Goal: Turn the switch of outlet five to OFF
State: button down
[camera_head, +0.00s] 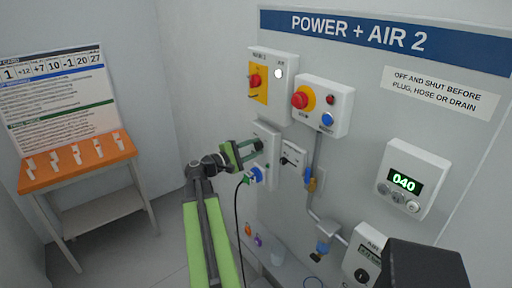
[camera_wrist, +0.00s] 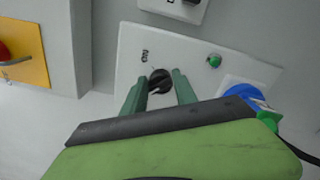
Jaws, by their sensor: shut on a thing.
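My gripper (camera_head: 259,146) reaches a white outlet plate (camera_head: 274,132) on the grey wall. In the wrist view the two green fingers of my gripper (camera_wrist: 161,84) are closed around a black rotary switch knob (camera_wrist: 160,77) on that plate (camera_wrist: 230,45). Small lettering stands beside the knob; the outlet's number is not readable. A green round lamp or button (camera_wrist: 214,61) sits right of the knob. A blue socket (camera_wrist: 243,93) with a green plug (camera_wrist: 268,119) and cable is at the plate's right; the blue socket (camera_head: 257,174) shows below my gripper in the head view.
A yellow main switch (camera_head: 258,83) and a red emergency button (camera_head: 300,100) are above. A second outlet plate (camera_head: 293,157) is close on the right. A black cable (camera_head: 237,220) hangs below. A display box (camera_head: 411,183) reads 040. An orange-topped table (camera_head: 80,166) stands left.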

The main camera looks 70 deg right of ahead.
jog(key=c, duration=1)
grip_release()
jog(key=shift+w+f, duration=0.1)
jog(key=shift+f, duration=0.05)
jog(key=v, duration=1.7)
jog(key=shift+a, duration=0.25)
